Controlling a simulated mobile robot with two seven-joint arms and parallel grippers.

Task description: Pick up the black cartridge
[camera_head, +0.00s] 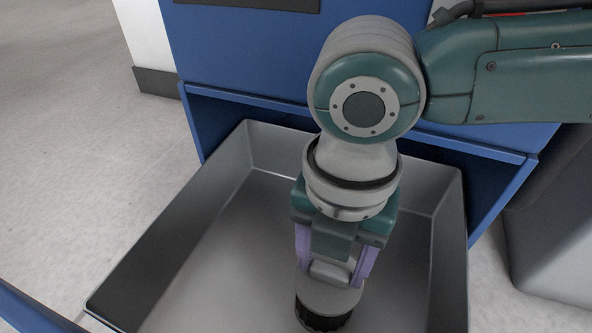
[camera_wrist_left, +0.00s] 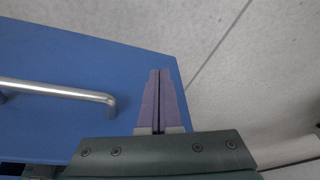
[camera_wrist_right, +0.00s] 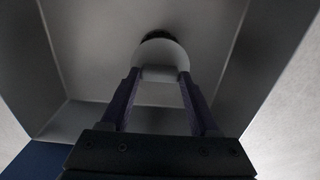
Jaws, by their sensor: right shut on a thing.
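The cartridge (camera_head: 322,317), a grey cylinder with a black ribbed end, is upright inside the grey metal bin (camera_head: 190,215). My right gripper (camera_head: 331,272) points down into the bin, with one purple finger on each side of the cartridge, shut on it. The right wrist view shows the cartridge (camera_wrist_right: 162,52) between the fingers of my right gripper (camera_wrist_right: 160,76). I cannot tell whether the cartridge touches the bin floor. My left gripper (camera_wrist_left: 160,73) is shut and empty in the left wrist view, its two fingers together.
A blue panel with a silver handle (camera_wrist_left: 55,91) is near my left gripper. Pale floor (camera_head: 75,150) is clear at the left.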

